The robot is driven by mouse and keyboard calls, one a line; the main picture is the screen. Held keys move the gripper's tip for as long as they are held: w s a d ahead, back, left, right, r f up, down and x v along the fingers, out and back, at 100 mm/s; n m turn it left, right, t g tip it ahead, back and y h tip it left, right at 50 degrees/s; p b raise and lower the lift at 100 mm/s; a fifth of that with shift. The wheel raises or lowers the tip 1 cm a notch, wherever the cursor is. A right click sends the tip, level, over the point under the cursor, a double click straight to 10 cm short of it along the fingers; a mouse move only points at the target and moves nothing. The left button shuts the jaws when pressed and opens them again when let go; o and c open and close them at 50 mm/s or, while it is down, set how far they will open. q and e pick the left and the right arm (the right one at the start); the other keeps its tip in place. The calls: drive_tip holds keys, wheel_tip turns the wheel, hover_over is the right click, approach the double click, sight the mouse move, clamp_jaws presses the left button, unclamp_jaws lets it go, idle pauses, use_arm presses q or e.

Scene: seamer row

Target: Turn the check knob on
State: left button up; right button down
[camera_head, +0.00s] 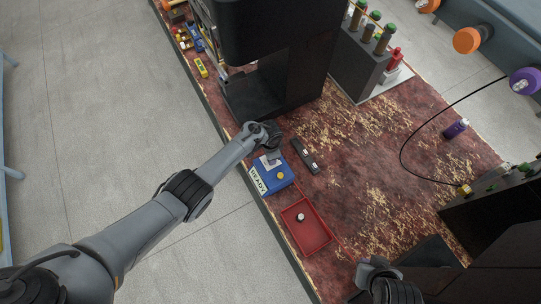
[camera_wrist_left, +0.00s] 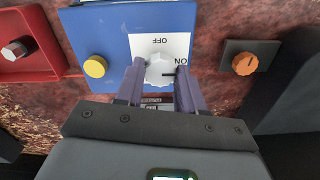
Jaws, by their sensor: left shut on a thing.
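The check knob (camera_wrist_left: 159,70) is a white dial on a white plate marked OFF and ON, on top of a blue box (camera_wrist_left: 112,32). In the left wrist view a dark mark on the knob's right side points towards ON. My left gripper (camera_wrist_left: 160,86) is shut on the knob, one finger on each side. In the head view the blue box (camera_head: 277,184) stands near the table's left edge, and my left gripper (camera_head: 272,153) is over its far part, hiding the knob. My right gripper (camera_head: 370,270) is at the bottom, apart from the box; its jaws are unclear.
A yellow button (camera_wrist_left: 95,66) is on the blue box, beside the knob. A red tray (camera_head: 318,236) lies nearer, holding a small piece. A dark block (camera_head: 305,156) sits just right of the box. A tall black machine (camera_head: 265,50) stands beyond. The table's middle is clear.

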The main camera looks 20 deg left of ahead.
idle(0.3)
use_arm(q)
drive_tip(key=o, duration=1)
drive_tip(key=shift+r, duration=0.25)
drive_tip(key=shift+r+p, duration=2.1)
drive_tip(key=shift+r, duration=3.05)
